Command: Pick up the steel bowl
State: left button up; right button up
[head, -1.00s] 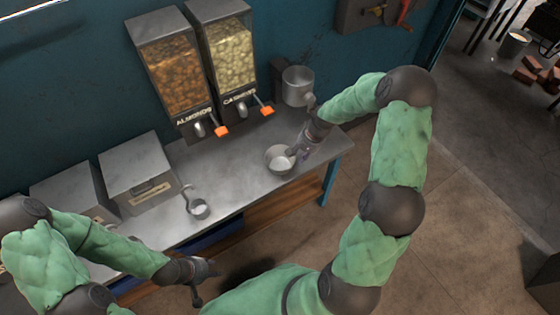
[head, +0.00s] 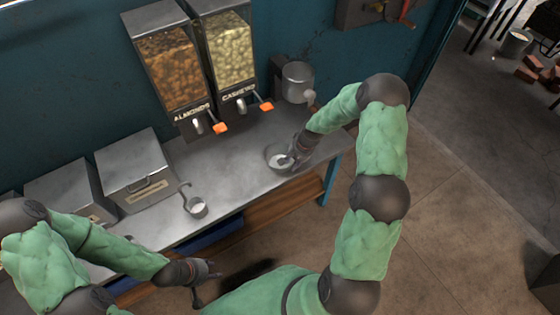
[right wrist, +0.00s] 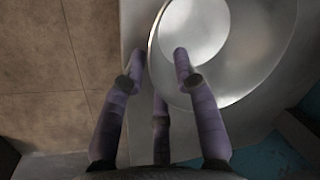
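In the right wrist view the bowl (right wrist: 262,45) fills the upper right. My right gripper (head: 291,158) is at its right side. In the right wrist view the fingers of the right gripper (right wrist: 160,56) are apart and straddle the rim, one over the inside and one outside; I cannot tell whether they touch it. My left gripper (head: 208,282) is open and empty in front of the counter.
A small ladle or cup (head: 197,207) with white contents lies left of the bowl. Nut dispensers (head: 168,65) and a steel pot (head: 298,82) are behind. Steel boxes (head: 138,170) stand at the left. The counter (head: 237,165) between is bare.

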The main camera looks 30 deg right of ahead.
grip_shut()
jog(key=shift+r, duration=0.15)
jog(key=shift+r+p, duration=0.3)
jog(key=shift+r, duration=0.3)
jog(key=s+a+r+p, duration=0.1)
jog(key=s+r+p, duration=0.3)
jog(key=s+r, duration=0.7)
jog(key=s, duration=0.3)
jog(key=shift+r, duration=0.3)
